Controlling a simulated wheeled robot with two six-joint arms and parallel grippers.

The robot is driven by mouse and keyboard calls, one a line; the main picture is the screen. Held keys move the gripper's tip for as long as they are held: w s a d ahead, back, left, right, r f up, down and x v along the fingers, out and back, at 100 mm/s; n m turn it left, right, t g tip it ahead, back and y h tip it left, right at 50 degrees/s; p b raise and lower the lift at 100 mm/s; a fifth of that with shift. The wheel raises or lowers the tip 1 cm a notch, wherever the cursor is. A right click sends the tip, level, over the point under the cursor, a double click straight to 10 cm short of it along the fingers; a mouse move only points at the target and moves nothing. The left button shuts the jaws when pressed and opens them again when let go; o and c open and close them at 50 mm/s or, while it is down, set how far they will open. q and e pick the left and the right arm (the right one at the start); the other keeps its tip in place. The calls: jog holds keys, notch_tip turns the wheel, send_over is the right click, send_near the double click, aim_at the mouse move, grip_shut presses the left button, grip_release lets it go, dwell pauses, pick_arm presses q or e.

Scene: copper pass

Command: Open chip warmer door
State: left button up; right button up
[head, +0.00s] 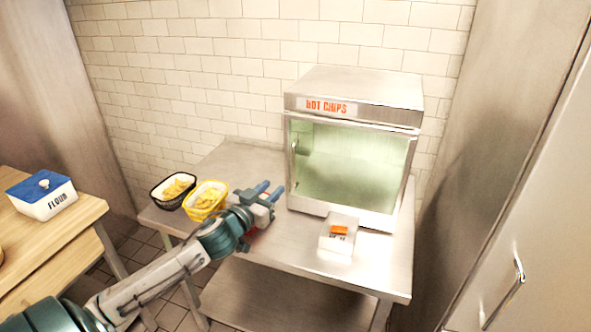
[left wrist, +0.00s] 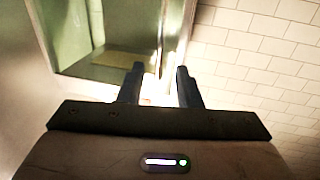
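The chip warmer (head: 356,95) is a steel cabinet with a "HOT CHIPS" sign and a glass door (head: 350,168) on its front. The door looks closed, with a slim upright handle (head: 294,150) at its left edge. My left gripper (head: 270,189) is just left of the warmer, low beside the handle side, with its blue fingers apart and nothing between them. In the left wrist view the two dark fingers (left wrist: 160,78) point toward the handle (left wrist: 161,38), which is ahead of the gap. Whether they touch it cannot be told. My right gripper is out of view.
A steel table (head: 290,243) holds the warmer. A black basket (head: 158,202) and a yellow basket (head: 193,213), both with chips, sit left of my gripper. A small white box (head: 330,242) with an orange top stands before the warmer. A flour box (head: 52,208) is on the wooden counter.

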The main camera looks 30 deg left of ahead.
pick_arm(q)
jog(key=w+p, duration=0.4)
jog(key=w, duration=0.6)
jog(key=shift+w+a, duration=0.25)
jog(key=shift+a, duration=0.05)
jog(key=shift+c, duration=0.4)
grip_shut()
